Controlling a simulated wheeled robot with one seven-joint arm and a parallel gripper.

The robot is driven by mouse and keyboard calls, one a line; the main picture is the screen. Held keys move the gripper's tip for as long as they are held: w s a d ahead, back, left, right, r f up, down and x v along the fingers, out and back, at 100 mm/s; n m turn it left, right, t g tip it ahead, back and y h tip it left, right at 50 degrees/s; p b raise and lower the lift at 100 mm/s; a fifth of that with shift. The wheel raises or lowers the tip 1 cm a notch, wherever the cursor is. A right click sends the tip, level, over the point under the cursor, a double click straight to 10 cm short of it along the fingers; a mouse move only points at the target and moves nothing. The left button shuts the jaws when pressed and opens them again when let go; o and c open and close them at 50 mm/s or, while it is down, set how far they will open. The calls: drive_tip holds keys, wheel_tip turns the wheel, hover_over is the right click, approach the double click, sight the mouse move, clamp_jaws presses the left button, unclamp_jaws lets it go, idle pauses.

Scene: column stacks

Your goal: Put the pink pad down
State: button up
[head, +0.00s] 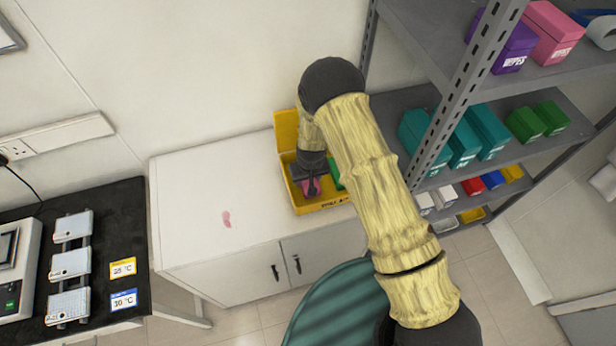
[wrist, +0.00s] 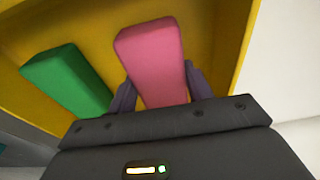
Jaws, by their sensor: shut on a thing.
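The pink pad (wrist: 152,58) is a pink block held between the two fingers of my gripper (wrist: 158,88) in the wrist view. My gripper is shut on it. In the head view my gripper (head: 311,186) points down into a yellow box (head: 318,207) on the white cabinet, and a bit of the pink pad (head: 309,188) shows there. A green block (wrist: 68,80) lies in the same box to the left of the pink pad in the wrist view, apart from it. I cannot tell whether the pad touches the box floor.
The white cabinet top (head: 190,200) is clear left of the box except for a pink smear (head: 227,219). A grey shelf rack (head: 440,60) with coloured boxes stands at right. A black bench (head: 110,215) with instruments is at left.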

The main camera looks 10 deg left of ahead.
drive_tip(key=shift+f, duration=0.15)
drive_tip(key=o, duration=0.9)
drive_tip(key=shift+o, duration=0.2)
drive_tip(key=shift+w+r, duration=0.15)
drive_tip(key=shift+r, duration=0.1)
drive_tip(key=shift+a+r, duration=0.1)
drive_tip(key=shift+r, duration=0.2)
wheel_tip(320, 180, up, 11)
drive_tip(key=s+d+b, duration=0.1)
drive_tip(key=s+b, duration=0.1)
drive_tip(key=b, duration=0.1)
drive_tip(key=shift+w+d, duration=0.1)
